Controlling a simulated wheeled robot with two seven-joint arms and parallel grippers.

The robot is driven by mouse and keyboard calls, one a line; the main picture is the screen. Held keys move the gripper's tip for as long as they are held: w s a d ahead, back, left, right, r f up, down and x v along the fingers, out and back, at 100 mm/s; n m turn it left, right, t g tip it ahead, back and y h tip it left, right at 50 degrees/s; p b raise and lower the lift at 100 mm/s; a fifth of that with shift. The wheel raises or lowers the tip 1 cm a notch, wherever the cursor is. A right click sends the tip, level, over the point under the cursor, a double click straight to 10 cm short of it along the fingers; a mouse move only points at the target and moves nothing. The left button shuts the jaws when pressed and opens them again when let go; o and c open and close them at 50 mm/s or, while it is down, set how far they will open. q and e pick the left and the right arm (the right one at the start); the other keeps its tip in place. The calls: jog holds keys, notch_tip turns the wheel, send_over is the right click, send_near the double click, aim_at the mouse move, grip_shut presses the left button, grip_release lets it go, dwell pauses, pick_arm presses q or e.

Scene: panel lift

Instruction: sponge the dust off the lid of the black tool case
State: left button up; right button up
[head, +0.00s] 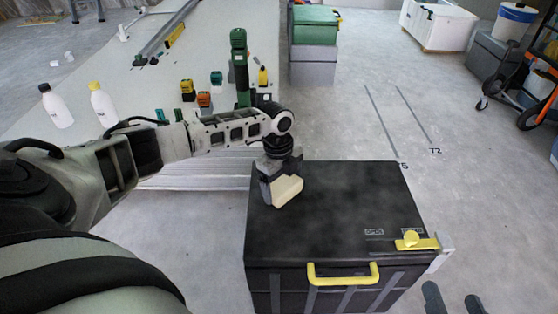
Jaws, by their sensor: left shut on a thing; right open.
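The black tool case (345,235) stands on the floor at centre right, with its lid closed. The lid's top has faint, uneven greyish patches that look like dust. My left gripper (283,182) is shut on a cream-coloured sponge (286,191) over the lid's left part. The sponge is tilted and at or just above the lid; I cannot tell whether it touches. The case has a yellow handle (343,280) at the front and a yellow latch (415,241) at the right front corner. My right gripper (454,303) is open and empty at the bottom edge, right of the case.
A green bin (315,25) sits on grey boxes behind the case. The floor right of the case is mostly clear.

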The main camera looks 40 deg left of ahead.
pick_arm(q)
notch_tip(320, 180, up, 3)
jog(key=shift+s+a+f+p, duration=0.1)
jog(key=shift+a+f+p, duration=0.05)
jog(key=shift+p, duration=0.9)
jog(key=shift+r+p, duration=0.7)
jog(key=shift+p, duration=0.2)
notch_tip(320, 180, up, 4)
jog(key=p, duration=0.4)
jog(key=shift+f, duration=0.15)
pick_arm(e)
jog(key=d+f+g+h, duration=0.2)
jog(key=f, duration=0.1)
jog(key=d+f+g+h, duration=0.1)
jog(key=shift+s+f+n, duration=0.25)
jog(key=shift+s+n, duration=0.05)
jog(key=shift+s, duration=0.05)
